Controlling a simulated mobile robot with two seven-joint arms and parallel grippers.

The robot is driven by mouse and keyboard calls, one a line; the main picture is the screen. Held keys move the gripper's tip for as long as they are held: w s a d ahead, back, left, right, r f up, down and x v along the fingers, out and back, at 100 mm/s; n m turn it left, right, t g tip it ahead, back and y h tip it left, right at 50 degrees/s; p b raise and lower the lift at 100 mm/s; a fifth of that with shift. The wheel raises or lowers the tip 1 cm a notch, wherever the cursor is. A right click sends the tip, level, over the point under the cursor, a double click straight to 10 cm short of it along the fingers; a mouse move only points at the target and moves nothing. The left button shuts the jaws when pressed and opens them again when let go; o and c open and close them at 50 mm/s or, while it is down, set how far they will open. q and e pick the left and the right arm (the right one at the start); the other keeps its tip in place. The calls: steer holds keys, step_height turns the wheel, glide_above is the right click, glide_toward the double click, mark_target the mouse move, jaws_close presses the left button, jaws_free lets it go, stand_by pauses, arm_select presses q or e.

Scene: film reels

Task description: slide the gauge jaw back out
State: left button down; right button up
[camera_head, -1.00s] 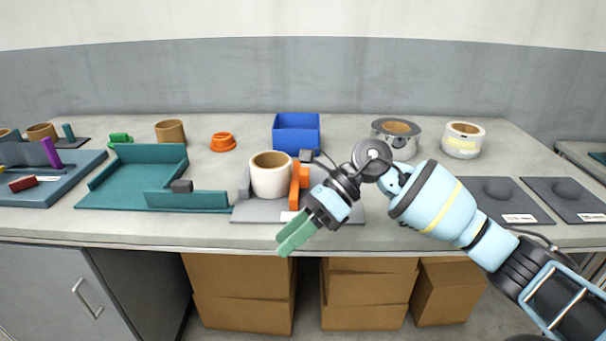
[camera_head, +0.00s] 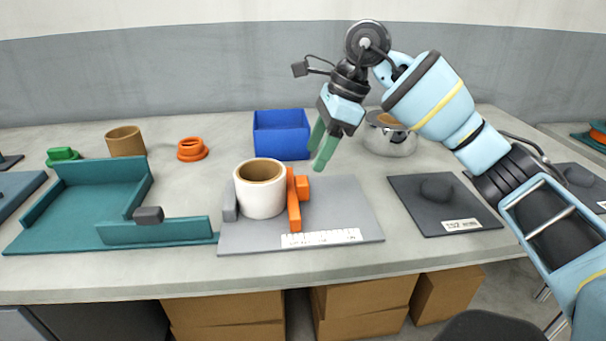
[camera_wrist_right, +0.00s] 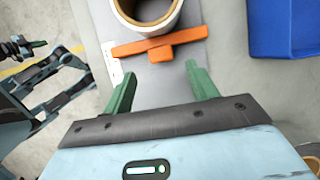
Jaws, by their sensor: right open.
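The orange gauge jaw (camera_head: 293,204) stands on the grey gauge plate (camera_head: 345,198), against or very close to the right side of a white roll with a brown core (camera_head: 259,190). A grey fixed stop (camera_head: 230,207) stands at the roll's left. My right gripper (camera_head: 323,148) is above the plate's back right part, with green fingers pointing down, empty. In the right wrist view the open fingers (camera_wrist_right: 160,92) are apart, and the orange jaw (camera_wrist_right: 160,45) lies beyond their tips, with the roll (camera_wrist_right: 148,12) behind it.
A blue bin (camera_head: 281,136) stands behind the plate, close to my right gripper. A teal tray (camera_head: 80,215) is at left and a dark pad (camera_head: 440,205) at right. A silver roll (camera_head: 388,138) stands behind my right arm. The plate's right part is bare.

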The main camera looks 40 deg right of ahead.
mark_target(303, 179)
steer(key=x, duration=0.6)
steer(key=shift+w+a+f+b, duration=0.15)
steer(key=shift+f+b, duration=0.2)
steer(key=shift+b, duration=0.05)
steer(key=shift+c, duration=0.2)
jaws_close()
